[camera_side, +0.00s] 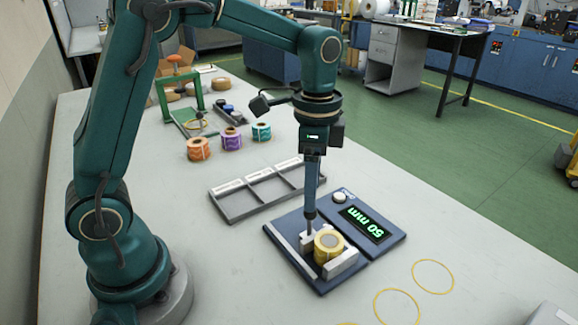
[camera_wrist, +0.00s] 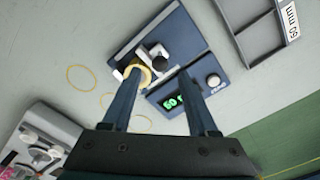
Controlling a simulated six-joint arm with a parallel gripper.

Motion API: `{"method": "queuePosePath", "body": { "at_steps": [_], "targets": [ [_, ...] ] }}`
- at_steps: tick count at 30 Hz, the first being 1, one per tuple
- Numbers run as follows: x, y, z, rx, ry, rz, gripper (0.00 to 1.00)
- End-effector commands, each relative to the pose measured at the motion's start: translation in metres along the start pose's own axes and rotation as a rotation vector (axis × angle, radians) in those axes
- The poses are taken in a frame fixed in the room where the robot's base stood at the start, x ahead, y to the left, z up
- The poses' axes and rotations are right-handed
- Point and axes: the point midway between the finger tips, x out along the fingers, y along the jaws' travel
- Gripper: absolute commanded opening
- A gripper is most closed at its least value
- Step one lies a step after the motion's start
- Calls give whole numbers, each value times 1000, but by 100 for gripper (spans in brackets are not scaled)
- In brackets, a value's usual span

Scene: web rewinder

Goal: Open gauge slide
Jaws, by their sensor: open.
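The gauge (camera_side: 290,225) is a dark blue plate on the table with a light rail along its left edge. A yellow roll (camera_side: 328,246) sits on it between two grey jaws; the near jaw (camera_side: 341,264) shows clearly, and the far jaw (camera_side: 306,241) is partly hidden. My gripper (camera_side: 311,214) points down above the far jaw, beside the roll. In the wrist view my gripper (camera_wrist: 159,72) has its fingers apart, the left one overlapping the yellow roll (camera_wrist: 144,66).
A display panel (camera_side: 365,225) beside the gauge reads "50 mm" and has a pale button (camera_side: 339,197). An empty three-part tray (camera_side: 238,205) lies behind. Orange, purple and teal rolls (camera_side: 231,139) stand further back. Yellow rings (camera_side: 433,276) mark the table at right.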

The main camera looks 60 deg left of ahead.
Motion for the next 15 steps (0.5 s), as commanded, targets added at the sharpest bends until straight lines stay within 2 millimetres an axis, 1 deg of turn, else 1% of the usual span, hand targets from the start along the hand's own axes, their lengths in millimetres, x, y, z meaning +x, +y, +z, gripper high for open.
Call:
{"method": "queuePosePath", "body": {
  "at_steps": [3,7,11,15],
  "targets": [
    [17,1,1,-1,-4,3,60],
    [31,1,1,-1,-3,3,60],
    [38,1,1,-2,0,0,60],
    [38,0,0,-2,1,-1,60]
  ]
}}
